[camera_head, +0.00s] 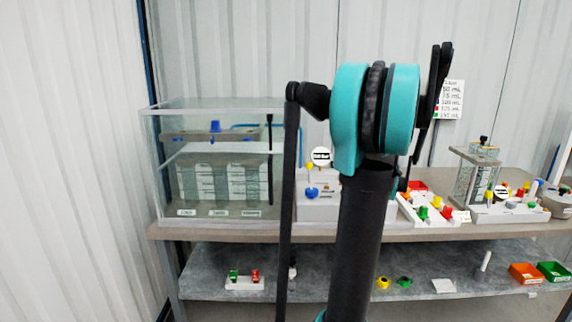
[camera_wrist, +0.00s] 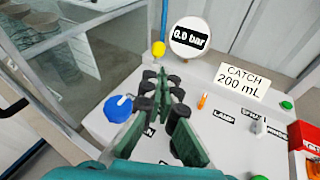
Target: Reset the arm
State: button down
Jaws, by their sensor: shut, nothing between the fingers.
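My arm rises in the middle of the head view as a dark column with a teal joint (camera_head: 347,110) at its top, raised and bent in front of the workbench. My gripper is hidden behind the arm in the head view. In the wrist view my gripper (camera_wrist: 168,85) has its green fingers with black pads close together and nothing held. It hangs over a white panel (camera_wrist: 110,110) between a blue knob (camera_wrist: 118,107) and a sign reading "CATCH 200 mL" (camera_wrist: 241,83). Whether the fingertips touch the panel cannot be told.
A gauge (camera_wrist: 190,37) reading 0.0 bar and a yellow knob (camera_wrist: 158,48) stand just beyond the fingers. A glass enclosure (camera_head: 215,104) stands left on the bench. Trays with coloured parts (camera_head: 432,210) lie right. A lower shelf (camera_head: 330,285) holds small bins.

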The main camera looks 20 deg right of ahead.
jog(key=s+a+f+n+g, duration=0.2)
jog(key=s+a+f+n, duration=0.2)
jog(key=a+n, duration=0.25)
jog(key=s+a+f+n+g+y, duration=0.1)
jog(key=s+a+f+n+g, duration=0.15)
jog(key=a+f+n, duration=0.4)
jog(key=s+a+f+n+g, duration=0.2)
jog(key=s+a+n, duration=0.2)
jog(key=a, duration=0.5)
jog(key=s+a+f+n+g+h, duration=0.2)
jog(key=s+f+n, duration=0.4)
jog(key=s+n, duration=0.3)
jog(key=s+a+f+n+g+h, duration=0.1)
jog(key=s+a+f+n+g, duration=0.1)
jog(key=s+f+n, duration=0.4)
jog(key=s+a+n, duration=0.1)
jog(key=s+n, duration=0.2)
jog(key=s, duration=0.2)
jog(key=shift+f+h, duration=0.3)
jog(key=shift+h, duration=0.1)
jog(key=shift+w+d, duration=0.1)
